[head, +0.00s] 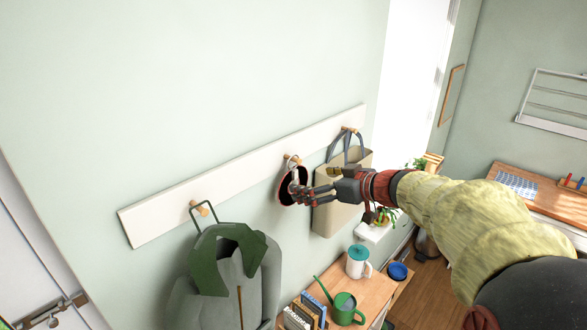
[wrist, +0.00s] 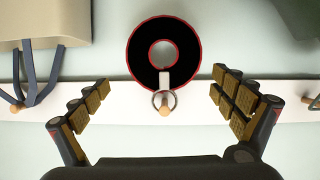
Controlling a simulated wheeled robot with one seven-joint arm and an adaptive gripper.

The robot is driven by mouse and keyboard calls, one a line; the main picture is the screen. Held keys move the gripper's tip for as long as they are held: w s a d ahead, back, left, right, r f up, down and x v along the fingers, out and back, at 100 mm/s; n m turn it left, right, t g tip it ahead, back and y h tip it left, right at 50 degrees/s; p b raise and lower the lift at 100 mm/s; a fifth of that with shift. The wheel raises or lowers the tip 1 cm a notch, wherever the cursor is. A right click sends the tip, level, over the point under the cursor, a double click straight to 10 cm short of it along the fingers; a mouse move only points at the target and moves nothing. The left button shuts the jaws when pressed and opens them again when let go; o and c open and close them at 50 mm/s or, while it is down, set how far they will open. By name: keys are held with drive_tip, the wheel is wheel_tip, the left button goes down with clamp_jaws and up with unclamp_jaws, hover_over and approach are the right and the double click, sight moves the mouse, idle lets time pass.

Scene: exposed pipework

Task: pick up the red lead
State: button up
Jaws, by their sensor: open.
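The red lead (head: 284,188) hangs coiled from the middle peg of the white wall rail. In the wrist view the coil (wrist: 141,54) is a black ring with red edges, held to the peg by a pale tab and metal ring (wrist: 163,98). My gripper (head: 301,190) is in front of the lead. In the wrist view my gripper (wrist: 160,88) is open, with one finger on each side of the tab and ring, apart from them. Nothing is between the fingers' pads in contact. The fingers hide part of the lead in the head view.
A beige bag (head: 328,217) hangs on the right peg, close beside my gripper. A green harness or garment (head: 207,262) over a grey coat hangs on the left peg. Below stand a teal-lidded jug (head: 357,264), a green watering can (head: 345,311) and books (head: 300,315).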

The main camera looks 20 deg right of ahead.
sight(293, 180)
drive_tip(key=shift+g, duration=0.3)
drive_tip(key=x, duration=0.7)
drive_tip(key=shift+w+a+f+p, duration=0.2)
drive_tip(key=shift+w+a+p, duration=0.05)
drive_tip(key=shift+a+p, duration=0.1)
drive_tip(key=shift+s, duration=0.1)
drive_tip(key=shift+s+r, duration=0.1)
drive_tip(key=shift+c, duration=0.2)
drive_tip(key=shift+c, duration=0.6)
drive_tip(key=c, duration=1.1)
